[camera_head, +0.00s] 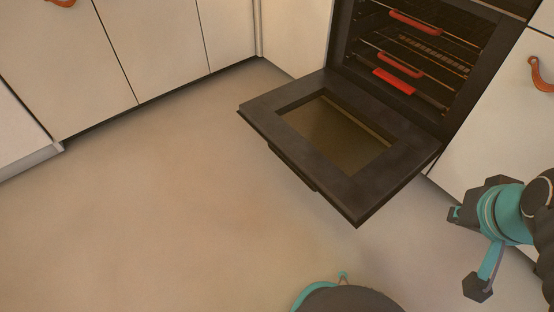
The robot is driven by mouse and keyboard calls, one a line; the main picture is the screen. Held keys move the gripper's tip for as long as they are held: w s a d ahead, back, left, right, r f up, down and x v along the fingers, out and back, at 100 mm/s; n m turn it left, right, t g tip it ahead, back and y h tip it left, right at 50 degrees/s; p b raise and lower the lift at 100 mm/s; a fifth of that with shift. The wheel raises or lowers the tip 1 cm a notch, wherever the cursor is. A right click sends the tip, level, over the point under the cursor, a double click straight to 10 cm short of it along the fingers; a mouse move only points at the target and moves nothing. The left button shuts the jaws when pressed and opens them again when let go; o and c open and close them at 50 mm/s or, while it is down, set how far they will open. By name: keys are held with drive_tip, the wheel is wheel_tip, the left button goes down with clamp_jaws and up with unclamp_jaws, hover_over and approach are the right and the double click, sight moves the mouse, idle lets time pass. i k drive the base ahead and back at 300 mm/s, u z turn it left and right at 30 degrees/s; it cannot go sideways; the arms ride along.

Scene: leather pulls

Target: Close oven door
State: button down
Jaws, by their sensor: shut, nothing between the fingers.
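The oven door (403,163) is open, swung down to roughly level in front of the oven (345,38). It is a dark frame around a glass window. Its dark handle (292,168) runs along the outer edge, partly under the door. My teal and black arm reaches in at the right edge. What looks like my gripper (479,286) is at its lower end, to the right of the door and apart from it. It is shut and empty. The fingertips are hard to make out at this angle.
Inside the oven are racks with red front bars (415,22) and a red strip (394,81). Pale cabinets (160,42) stand at the left and right, some with orange leather pulls (540,75). The floor (150,210) in front and left of the door is clear.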

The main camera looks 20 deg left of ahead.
sight(358, 196)
drive_tip(key=z, duration=0.8)
drive_tip(key=k, duration=0.65)
drive_tip(key=u, duration=1.1)
drive_tip(key=i, duration=0.5)
drive_tip(key=u, duration=0.05)
